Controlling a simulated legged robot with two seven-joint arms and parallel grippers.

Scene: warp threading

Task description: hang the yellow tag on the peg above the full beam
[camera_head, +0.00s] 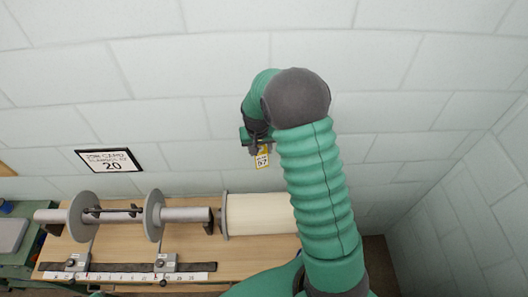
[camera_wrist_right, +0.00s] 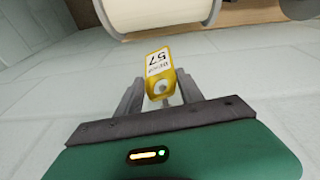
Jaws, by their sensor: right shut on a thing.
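The yellow tag (camera_head: 263,157) has a white face marked 57. It hangs at my right gripper (camera_head: 257,142), in front of the wall and above the full beam (camera_head: 260,214), a cream roll. In the right wrist view the tag (camera_wrist_right: 157,61) sits between the fingers, which are shut on it at its holed end. A pale round knob or pin shows at the hole; I cannot tell whether it is the peg or whether the tag is around it. The full beam (camera_wrist_right: 160,14) is at the top of that view. My left gripper is not in view.
A bare beam with grey flanges (camera_head: 154,215) lies left of the full beam on the wooden bench (camera_head: 110,250). A ruler strip (camera_head: 130,277) runs along the bench front. The wall right of my arm is clear.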

